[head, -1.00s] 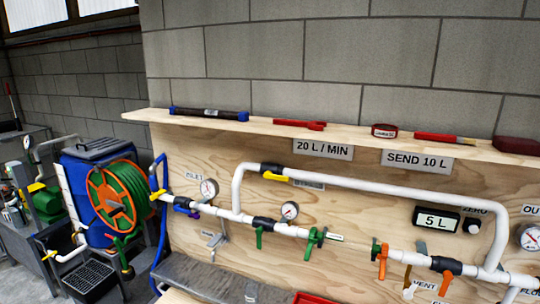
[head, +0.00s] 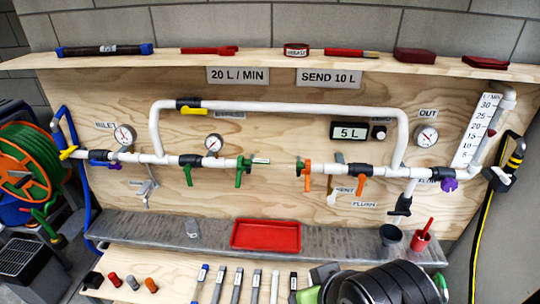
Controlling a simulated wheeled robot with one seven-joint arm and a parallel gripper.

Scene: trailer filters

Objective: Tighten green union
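The green union (head: 241,168) sits on the white pipe left of the middle of the panel, with a short grey stub (head: 261,161) pointing right from it. A gap in the pipe separates this stub from the orange union (head: 306,172), which has a green piece on its left face. A green valve handle (head: 187,175) hangs from the pipe left of the green union. How tight the green union is cannot be told. My gripper's fingers are not in view; only a dark rounded part of what looks like my arm shows at the bottom right.
A red tray (head: 266,236) rests on the grey ledge below the gap. Several tools lie on the lower bench (head: 180,262), with coloured caps at its left. A dark cup (head: 391,234) and a red cup (head: 420,240) stand right. A hose reel (head: 28,165) is at far left.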

